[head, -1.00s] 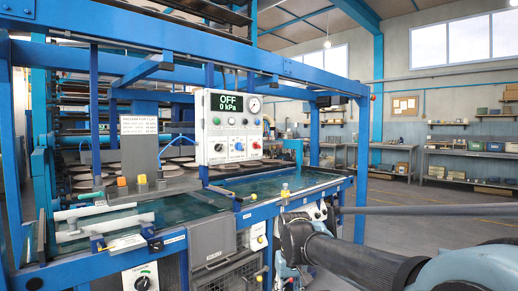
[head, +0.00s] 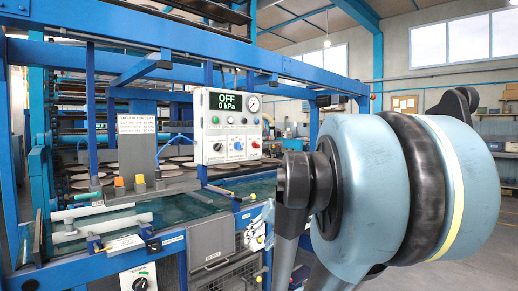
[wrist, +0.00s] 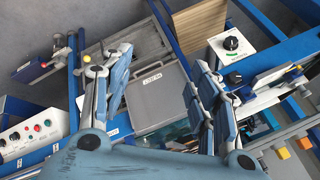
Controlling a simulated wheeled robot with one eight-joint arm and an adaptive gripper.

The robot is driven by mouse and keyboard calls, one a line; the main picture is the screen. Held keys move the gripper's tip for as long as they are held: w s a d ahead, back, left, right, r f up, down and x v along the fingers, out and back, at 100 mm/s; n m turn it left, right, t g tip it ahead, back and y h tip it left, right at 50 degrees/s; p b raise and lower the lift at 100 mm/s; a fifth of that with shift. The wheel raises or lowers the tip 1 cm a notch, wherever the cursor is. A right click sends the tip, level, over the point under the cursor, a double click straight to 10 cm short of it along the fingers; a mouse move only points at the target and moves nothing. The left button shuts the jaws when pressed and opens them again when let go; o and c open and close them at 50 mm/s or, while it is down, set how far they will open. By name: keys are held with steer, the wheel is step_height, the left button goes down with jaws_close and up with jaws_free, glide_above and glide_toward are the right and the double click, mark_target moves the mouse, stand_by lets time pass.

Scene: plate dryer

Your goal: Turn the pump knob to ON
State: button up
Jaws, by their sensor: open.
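The white control panel (head: 228,128) stands above the machine bench in the head view. Its green display (head: 226,102) reads OFF and 0 kPa. A row of knobs sits low on its face, with a blue knob (head: 238,145) in the middle; their labels are too small to read, so I cannot tell which is the pump knob. In the wrist view my gripper (wrist: 150,78) is open and empty, its two blue-grey fingers wide apart above the bench and touching no knob. In the head view my arm fills the right side.
A black knob on a white box (wrist: 232,43) lies right of the fingers in the wrist view. A panel with coloured buttons (wrist: 28,135) is at the left edge. A grey lidded box (wrist: 158,95) lies between the fingers. Blue frame beams surround the bench.

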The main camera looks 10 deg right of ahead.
steer(key=w+d+r+t+y, duration=0.1)
steer(key=w+r+t+y, duration=0.2)
steer(key=w+r, duration=0.8)
steer(key=m+t+y, duration=0.2)
steer(key=t, duration=0.5)
glide_toward(256, 145)
steer(key=d+x, duration=0.1)
steer(key=x, duration=0.8)
steer(key=shift+w, duration=0.5)
steer(key=shift+r, duration=0.1)
steer(key=c, duration=1.1)
